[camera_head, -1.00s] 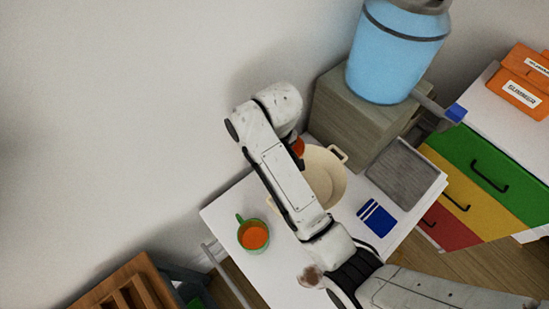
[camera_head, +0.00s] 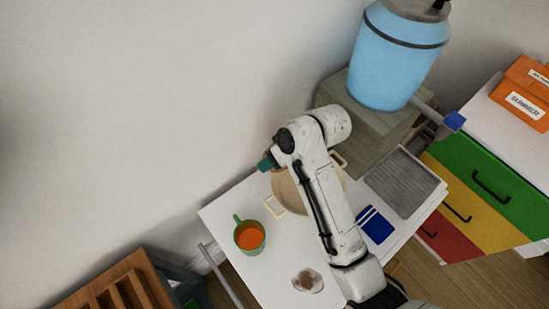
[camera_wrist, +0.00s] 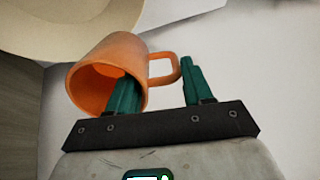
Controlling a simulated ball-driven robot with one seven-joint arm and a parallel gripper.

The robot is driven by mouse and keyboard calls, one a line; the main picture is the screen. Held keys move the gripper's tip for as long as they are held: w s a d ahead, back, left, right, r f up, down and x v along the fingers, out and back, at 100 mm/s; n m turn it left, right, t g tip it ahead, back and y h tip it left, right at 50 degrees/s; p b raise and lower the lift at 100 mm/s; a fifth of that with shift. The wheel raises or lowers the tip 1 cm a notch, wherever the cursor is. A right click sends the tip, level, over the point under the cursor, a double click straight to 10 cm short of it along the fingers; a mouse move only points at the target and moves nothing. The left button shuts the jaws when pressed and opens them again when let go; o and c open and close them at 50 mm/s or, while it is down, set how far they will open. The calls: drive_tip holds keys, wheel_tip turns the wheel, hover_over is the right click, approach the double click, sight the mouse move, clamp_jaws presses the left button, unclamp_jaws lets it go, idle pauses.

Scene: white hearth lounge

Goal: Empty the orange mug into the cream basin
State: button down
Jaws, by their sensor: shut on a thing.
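The orange mug (camera_wrist: 100,65) lies tilted on its side in the wrist view, its mouth facing the lower left. My gripper (camera_wrist: 160,78) is shut on it, with one green finger at the mug's mouth and the other beyond the handle. What is inside the mug cannot be told. The cream basin (camera_wrist: 35,38) shows at the upper left of the wrist view, beside the mug. In the head view the basin (camera_head: 288,192) stands on the white table, partly behind my arm. A green fingertip of my gripper (camera_head: 266,164) shows at its far left edge; the mug is mostly hidden there.
A green mug with orange inside (camera_head: 249,236) stands left of the basin. A clear dish with brown contents (camera_head: 308,281) is near the front edge. A blue dispenser (camera_head: 400,60) stands behind.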

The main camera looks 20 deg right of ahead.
drive_tip(key=shift+r, duration=0.15)
drive_tip(key=t+y, duration=0.1)
drive_tip(key=y, duration=0.1)
drive_tip(key=d+t, duration=0.1)
drive_tip(key=shift+s+f+t+y+b, duration=0.2)
drive_tip(key=shift+s+t+y+b, duration=0.1)
drive_tip(key=shift+y+b, duration=0.1)
drive_tip(key=shift+s+d+f+t+y+b, duration=0.2)
drive_tip(key=shift+t+y+b, duration=0.3)
drive_tip(key=shift+b, duration=0.8)
